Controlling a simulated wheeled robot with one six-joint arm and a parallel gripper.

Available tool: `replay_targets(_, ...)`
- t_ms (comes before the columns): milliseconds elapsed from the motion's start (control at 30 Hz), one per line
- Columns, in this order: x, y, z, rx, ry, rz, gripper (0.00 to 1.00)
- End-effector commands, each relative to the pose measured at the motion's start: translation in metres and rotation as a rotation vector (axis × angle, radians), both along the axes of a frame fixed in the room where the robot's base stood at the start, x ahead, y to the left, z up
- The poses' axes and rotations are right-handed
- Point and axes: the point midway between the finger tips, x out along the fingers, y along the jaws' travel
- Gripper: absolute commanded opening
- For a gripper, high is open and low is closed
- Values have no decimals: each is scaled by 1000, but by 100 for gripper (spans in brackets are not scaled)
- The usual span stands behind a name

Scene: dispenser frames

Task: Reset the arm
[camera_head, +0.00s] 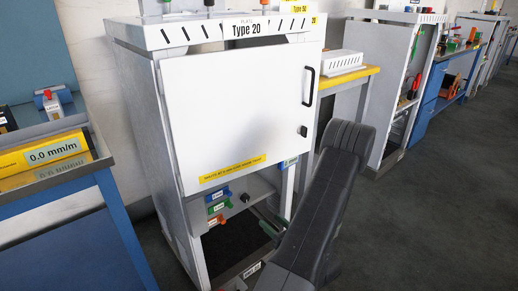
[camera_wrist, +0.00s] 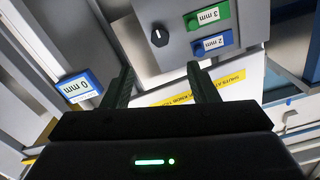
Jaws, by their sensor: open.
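My arm (camera_head: 325,205) reaches up and bends in front of a white cabinet labelled "Type 20" in the head view. My gripper (camera_wrist: 161,72) shows in the wrist view with its two dark fingers apart and nothing between them. The fingertips point toward the cabinet's grey panel (camera_wrist: 175,62), and I cannot tell the exact gap to it. In the head view the gripper is low by the panel, partly hidden by my arm.
The cabinet's door (camera_head: 235,110) is shut, with a black handle (camera_head: 308,86). Blue, green and orange labelled parts sit below it. The wrist view shows a black knob (camera_wrist: 159,37) and a blue "0 mm" part (camera_wrist: 79,87). A blue bench (camera_head: 110,190) stands left. Open floor (camera_head: 440,215) lies right.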

Motion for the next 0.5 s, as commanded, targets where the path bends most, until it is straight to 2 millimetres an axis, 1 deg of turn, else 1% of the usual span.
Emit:
replay_targets(167,6,5,0,-2,-1,3,53)
replay_targets(500,37,28,-1,-1,-2,5,53)
